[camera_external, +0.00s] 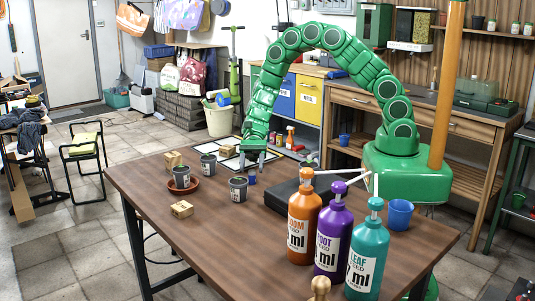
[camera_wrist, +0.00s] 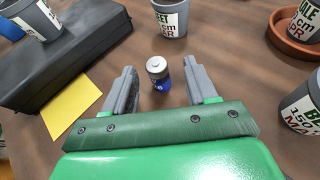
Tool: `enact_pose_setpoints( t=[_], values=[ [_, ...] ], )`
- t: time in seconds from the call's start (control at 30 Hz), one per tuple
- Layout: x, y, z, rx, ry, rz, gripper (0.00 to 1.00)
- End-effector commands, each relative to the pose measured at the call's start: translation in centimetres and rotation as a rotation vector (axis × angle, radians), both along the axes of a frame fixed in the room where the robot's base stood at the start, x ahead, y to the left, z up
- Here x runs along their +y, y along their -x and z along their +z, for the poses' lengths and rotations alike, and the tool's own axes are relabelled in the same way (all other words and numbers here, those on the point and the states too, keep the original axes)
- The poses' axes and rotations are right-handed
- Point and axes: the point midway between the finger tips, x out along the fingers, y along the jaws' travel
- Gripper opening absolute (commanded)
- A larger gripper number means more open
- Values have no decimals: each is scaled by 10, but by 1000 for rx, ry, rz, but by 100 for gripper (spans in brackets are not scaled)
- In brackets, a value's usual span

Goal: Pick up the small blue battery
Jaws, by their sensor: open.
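The small blue battery (camera_wrist: 158,80) stands upright on the brown table, with a silver-grey top and a blue lower part. In the wrist view it appears between the fingers of my gripper (camera_wrist: 158,72), with a gap on each side. In the external view the battery (camera_external: 252,180) shows as a small blue spot on the table. My gripper (camera_external: 252,157) is open and empty, pointing down and slightly behind and above it. How far the fingertips are above the table is hard to tell.
A grey pot (camera_external: 238,190) stands close to the battery, left of a black case (camera_external: 285,193). A yellow note (camera_wrist: 72,103) lies beside the case. A terracotta saucer (camera_wrist: 285,40) lies at the wrist view's right. Orange (camera_external: 303,225), purple (camera_external: 331,235) and teal (camera_external: 367,250) bottles stand in front.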

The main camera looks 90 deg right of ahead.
Motion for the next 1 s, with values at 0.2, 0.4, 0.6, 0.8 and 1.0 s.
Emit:
enact_pose_setpoints(
  t=[0.2,0.4,0.6,0.8,1.0],
  values=[
    [18,4,-7,3,-2,3,57],
    [41,6,-17,3,-2,3,57],
    [47,5,-20,0,0,1,57],
    [47,5,-20,0,0,1,45],
    [46,5,-20,0,0,1,14]
  ],
)
